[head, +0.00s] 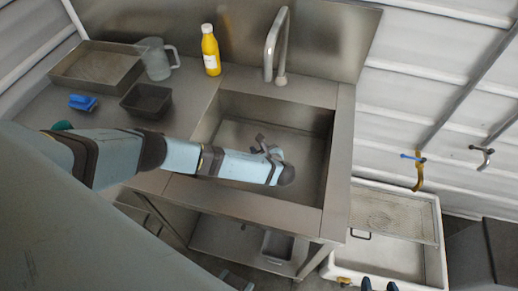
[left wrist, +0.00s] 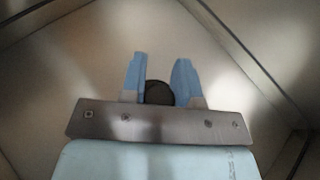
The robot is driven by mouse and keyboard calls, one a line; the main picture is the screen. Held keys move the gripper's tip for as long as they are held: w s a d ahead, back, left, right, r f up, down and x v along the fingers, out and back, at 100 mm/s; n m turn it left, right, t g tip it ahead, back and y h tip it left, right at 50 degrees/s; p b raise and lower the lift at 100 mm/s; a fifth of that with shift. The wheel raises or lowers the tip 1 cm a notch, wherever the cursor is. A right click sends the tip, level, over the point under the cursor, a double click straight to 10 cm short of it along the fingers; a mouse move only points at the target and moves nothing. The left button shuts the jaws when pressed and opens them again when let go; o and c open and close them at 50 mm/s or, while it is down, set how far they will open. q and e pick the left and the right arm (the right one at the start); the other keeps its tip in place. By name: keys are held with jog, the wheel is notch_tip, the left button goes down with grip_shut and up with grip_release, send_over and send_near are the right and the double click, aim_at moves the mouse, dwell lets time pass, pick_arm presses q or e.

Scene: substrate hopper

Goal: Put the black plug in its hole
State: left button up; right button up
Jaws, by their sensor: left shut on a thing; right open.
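The black plug (left wrist: 159,92) shows in the left wrist view as a dark round shape between the two blue fingers of my left gripper (left wrist: 160,76). The fingers are shut on it. In the head view my left gripper (head: 268,149) is over the sink basin (head: 314,150), at the end of my left arm; the plug cannot be made out there. The plug's hole is not visible in either view. My right gripper (head: 379,285) shows only as two dark blue fingertips at the bottom edge of the head view, apart and empty.
A tap (head: 276,45) stands behind the basin. A yellow bottle (head: 210,50), clear jug (head: 157,60), dark tub (head: 147,101), blue brush (head: 83,102) and metal tray (head: 98,68) are on the left counter. A white floor sink (head: 388,190) is at the lower right.

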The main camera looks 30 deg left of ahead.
pick_arm(q)
jog(key=shift+f, duration=0.2)
dwell(0.4)
jog(key=shift+f+b, duration=0.9)
jog(key=shift+f, duration=0.25)
jog(key=shift+f, duration=0.15)
jog(key=shift+f+b, duration=0.7)
jog(key=shift+f, duration=0.35)
jog(key=shift+s, duration=0.1)
